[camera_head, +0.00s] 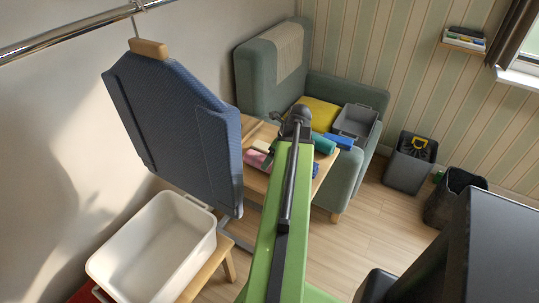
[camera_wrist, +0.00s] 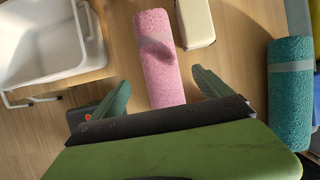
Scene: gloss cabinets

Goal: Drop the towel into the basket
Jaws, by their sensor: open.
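A rolled pink towel (camera_wrist: 157,75) with a pale band lies on the wooden table in the wrist view; a bit of it shows in the head view (camera_head: 257,160). A rolled teal towel (camera_wrist: 290,90) lies to its right, also seen in the head view (camera_head: 323,144). My gripper (camera_wrist: 161,80) is open, its green fingers on either side of the pink towel's near end, with gaps showing. I cannot tell its height above the towel. A white basket (camera_head: 118,270) stands at lower left, empty inside. A grey basket (camera_head: 372,113) sits on the armchair.
A cream block (camera_wrist: 195,22) lies beside the pink towel. A dark object (camera_wrist: 82,117) is left of my gripper. Two dark bins (camera_head: 408,165) (camera_head: 455,196) stand on the floor at right.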

